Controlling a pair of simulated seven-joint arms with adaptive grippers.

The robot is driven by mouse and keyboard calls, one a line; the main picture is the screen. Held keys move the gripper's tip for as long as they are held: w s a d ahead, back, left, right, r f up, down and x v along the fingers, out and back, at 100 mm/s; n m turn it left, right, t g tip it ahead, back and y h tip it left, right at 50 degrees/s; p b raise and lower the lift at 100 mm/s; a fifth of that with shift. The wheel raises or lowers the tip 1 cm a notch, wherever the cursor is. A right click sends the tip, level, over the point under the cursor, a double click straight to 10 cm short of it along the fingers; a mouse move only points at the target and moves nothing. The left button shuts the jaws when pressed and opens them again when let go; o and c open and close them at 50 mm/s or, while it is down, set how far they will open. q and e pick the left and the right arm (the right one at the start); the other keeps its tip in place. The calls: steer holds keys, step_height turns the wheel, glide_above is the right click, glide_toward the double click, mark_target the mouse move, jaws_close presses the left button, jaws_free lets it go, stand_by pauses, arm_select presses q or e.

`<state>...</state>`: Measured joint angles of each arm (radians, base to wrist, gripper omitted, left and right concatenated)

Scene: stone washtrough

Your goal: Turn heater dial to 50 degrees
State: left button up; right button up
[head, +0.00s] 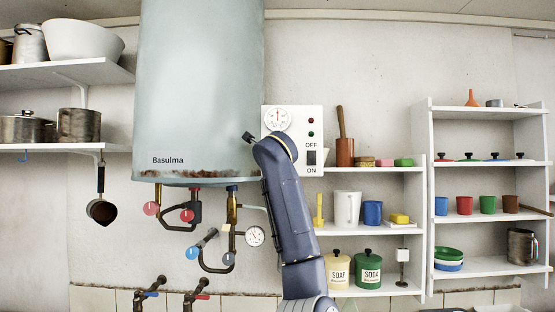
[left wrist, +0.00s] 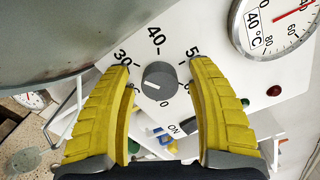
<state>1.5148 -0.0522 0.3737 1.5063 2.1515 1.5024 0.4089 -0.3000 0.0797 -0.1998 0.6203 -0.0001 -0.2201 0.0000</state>
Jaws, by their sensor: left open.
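The heater dial (left wrist: 160,80) is a dark grey round knob on a white panel, with numbers 30, 40 and 50 around its upper side. A short white mark shows on the left part of its face, away from the 50. My left gripper (left wrist: 163,68) has its two yellow fingers spread, one on each side of the knob, with gaps to it. In the head view my left arm rises to the control panel (head: 314,128) and hides the dial. My right gripper is not in view.
The boiler tank (head: 200,90) stands beside the panel. A round thermometer (head: 275,119), a red light (head: 311,120) and an OFF/ON switch (head: 312,157) are on the panel. Pipes with red and blue taps (head: 187,215) hang below the tank. Shelves stand to the right.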

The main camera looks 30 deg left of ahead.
arm_select(q)
steer(key=shift+c, duration=0.5)
jaws_close()
steer(key=shift+m, duration=0.4)
steer(key=m, duration=0.4)
steer(key=shift+m, duration=0.4)
steer(key=m, duration=1.2)
steer(key=shift+m, duration=0.4)
steer(key=m, duration=0.5)
steer(key=shift+m, duration=0.3)
